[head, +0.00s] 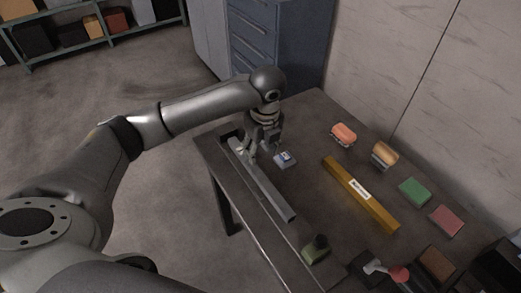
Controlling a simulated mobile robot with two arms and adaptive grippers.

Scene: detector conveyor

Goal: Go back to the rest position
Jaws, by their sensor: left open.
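A long grey bar (265,186) lies along the table's left edge, just below the gripper in the picture. A small blue and white block (285,160) is just right of the fingers. I see nothing held between them, though whether a fingertip touches the bar is hard to tell. My right gripper is not in view.
A yellow bar (378,214) with a white label lies mid-table. Orange (343,134), tan (384,155), green (414,191) and pink (446,220) blocks line the wall side. A dark green object (316,249) and a red-tipped item (399,275) are in front. Blue drawers (252,35) stand behind.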

